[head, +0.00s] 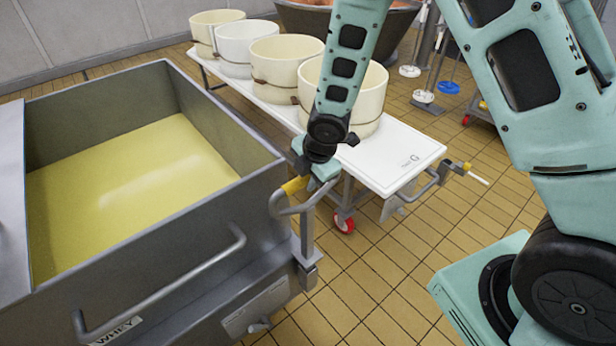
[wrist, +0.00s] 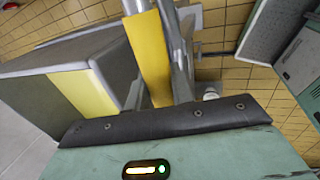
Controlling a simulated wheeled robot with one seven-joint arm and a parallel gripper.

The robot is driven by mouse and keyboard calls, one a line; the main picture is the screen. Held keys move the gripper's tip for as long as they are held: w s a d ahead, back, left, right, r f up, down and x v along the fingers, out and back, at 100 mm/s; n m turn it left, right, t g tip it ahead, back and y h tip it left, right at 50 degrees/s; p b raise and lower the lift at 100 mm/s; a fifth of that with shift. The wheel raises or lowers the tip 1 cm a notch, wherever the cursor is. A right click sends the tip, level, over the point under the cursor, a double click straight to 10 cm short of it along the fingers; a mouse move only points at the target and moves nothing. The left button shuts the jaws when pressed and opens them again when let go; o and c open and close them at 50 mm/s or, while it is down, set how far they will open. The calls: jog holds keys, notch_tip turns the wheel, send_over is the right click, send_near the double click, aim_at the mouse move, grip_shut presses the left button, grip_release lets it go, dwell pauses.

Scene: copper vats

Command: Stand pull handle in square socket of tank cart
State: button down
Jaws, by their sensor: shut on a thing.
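The pull handle (head: 281,208) is a bent grey metal tube with a yellow grip, at the near right corner of the tank cart (head: 262,205). My gripper (head: 308,172) is shut on the handle at its yellow grip, which also shows in the wrist view (wrist: 150,55). The handle's straight leg points down towards the square socket (head: 305,272), a grey bracket on the cart's corner. The handle looks upright. Whether its lower end is inside the socket or just above it I cannot tell.
The tank holds yellow whey. A white table cart (head: 412,160) with several cream tubs stands close behind my gripper, with a red-wheeled caster (head: 344,222). A bent rail (head: 158,270) juts from the tank's front. The tiled floor (head: 390,270) at right is clear.

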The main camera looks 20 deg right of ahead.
aim_at(306, 203)
jog(key=shift+f+b, duration=2.95)
jog(key=shift+f, duration=0.3)
jog(key=c, duration=1.2)
grip_release()
jog(key=shift+o, duration=0.4)
jog(key=shift+f, duration=0.1)
jog(key=p+v, duration=0.5)
jog(key=v, duration=1.2)
jog(key=shift+r+p, duration=0.25)
jog(key=shift+p, duration=0.05)
jog(key=shift+s, duration=0.1)
